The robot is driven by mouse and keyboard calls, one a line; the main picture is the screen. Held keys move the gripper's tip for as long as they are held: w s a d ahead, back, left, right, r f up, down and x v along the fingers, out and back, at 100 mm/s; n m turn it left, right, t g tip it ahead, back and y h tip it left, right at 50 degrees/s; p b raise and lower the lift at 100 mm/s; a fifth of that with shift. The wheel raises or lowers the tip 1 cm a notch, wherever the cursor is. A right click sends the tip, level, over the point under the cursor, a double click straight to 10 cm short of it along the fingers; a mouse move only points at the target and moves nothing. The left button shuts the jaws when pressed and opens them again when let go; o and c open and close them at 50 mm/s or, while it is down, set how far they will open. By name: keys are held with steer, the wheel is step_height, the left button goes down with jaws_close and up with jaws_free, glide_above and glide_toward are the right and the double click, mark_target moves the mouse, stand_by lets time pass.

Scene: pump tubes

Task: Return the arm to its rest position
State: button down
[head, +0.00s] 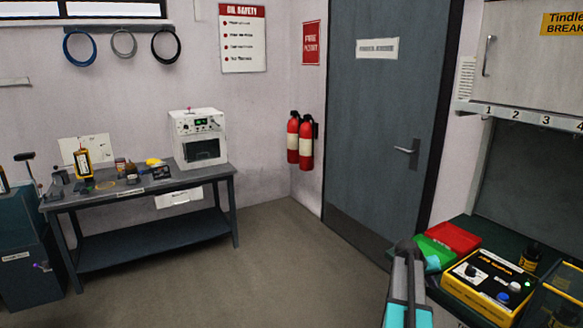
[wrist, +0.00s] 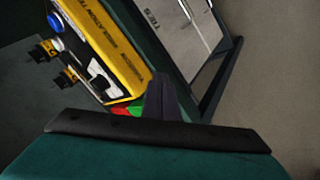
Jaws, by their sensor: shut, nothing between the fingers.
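My gripper (wrist: 161,97) shows in the wrist view as dark fingers pressed together at the lower middle, with nothing between them. Past the fingertips lies the yellow insulation tester (wrist: 108,50), and small patches of red and green show beside them. In the head view my grey and teal arm (head: 408,285) rises at the lower right, just left of the yellow tester (head: 487,280) on the dark bench.
A green tray (head: 434,252) and a red tray (head: 453,236) lie on the bench close to my arm. A grey table (head: 150,187) with instruments stands at the left. The floor (head: 270,265) between is clear.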

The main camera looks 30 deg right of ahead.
steer(key=w+a+f+n+y, duration=0.15)
steer(key=w+a+f, duration=0.25)
steer(key=a+f, duration=0.45)
steer(key=w+a+f+n+y, duration=0.15)
steer(key=w+a+f, duration=0.4)
steer(key=a, duration=0.55)
steer(key=s+a+f+n, duration=0.1)
steer(key=a+f, duration=0.5)
steer(key=a, duration=0.3)
steer(key=s+a+f+n, duration=0.1)
steer(key=a+f+n, duration=0.1)
steer(key=a+f, duration=0.55)
steer(key=s+a+f+n+y, duration=0.1)
steer(key=s+a+f, duration=0.1)
steer(key=a, duration=0.3)
steer(key=s+a+f+y, duration=0.1)
steer(key=s+a, duration=0.2)
steer(key=a, duration=0.3)
steer(key=s+a+f+g+y, duration=0.1)
steer(key=s+a+f+g, duration=0.1)
steer(key=s+a, duration=0.7)
steer(key=s+a+f+n+g+y, duration=0.1)
steer(key=s+a+f+g+y, duration=0.1)
steer(key=s+a, duration=0.8)
steer(key=s+f+g, duration=0.1)
steer(key=s, duration=0.2)
steer(key=shift+f+n, duration=0.2)
steer(key=shift+n, duration=0.1)
